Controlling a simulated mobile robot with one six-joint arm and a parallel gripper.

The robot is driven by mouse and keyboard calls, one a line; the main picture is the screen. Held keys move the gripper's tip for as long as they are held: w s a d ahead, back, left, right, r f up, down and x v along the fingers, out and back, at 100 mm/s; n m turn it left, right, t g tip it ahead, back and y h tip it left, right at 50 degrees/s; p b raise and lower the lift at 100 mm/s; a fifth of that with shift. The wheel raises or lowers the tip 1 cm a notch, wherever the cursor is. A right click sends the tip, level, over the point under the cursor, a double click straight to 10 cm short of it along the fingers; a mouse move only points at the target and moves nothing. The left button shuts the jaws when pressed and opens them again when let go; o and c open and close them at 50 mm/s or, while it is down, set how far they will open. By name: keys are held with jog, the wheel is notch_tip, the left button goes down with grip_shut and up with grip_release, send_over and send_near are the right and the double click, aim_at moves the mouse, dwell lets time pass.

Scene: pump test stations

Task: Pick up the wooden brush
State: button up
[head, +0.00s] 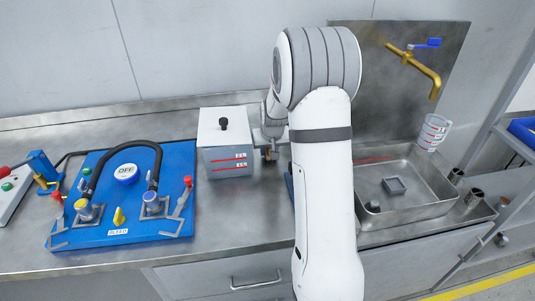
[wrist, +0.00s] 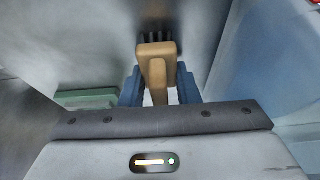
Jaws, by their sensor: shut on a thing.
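The wooden brush (wrist: 157,52) shows in the wrist view, with a tan wooden head and handle and dark bristles at its far end. My gripper (wrist: 159,92) has its two blue fingers on either side of the brush handle and is shut on it. The bristles lie close to a grey metal surface; I cannot tell whether they touch it. In the head view my white arm hides the brush and most of the gripper.
A blue pump panel (head: 117,235) lies on the steel counter at the left. A lidded grey box (head: 224,160) stands beside my arm. At the right are a sink (head: 425,200), a brass tap (head: 425,75) and a clear measuring cup (head: 433,132). A green block (wrist: 88,98) shows in the wrist view.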

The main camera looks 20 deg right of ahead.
notch_tip(320, 180, up, 10)
jog(key=shift+r, duration=0.1)
dwell(0.4)
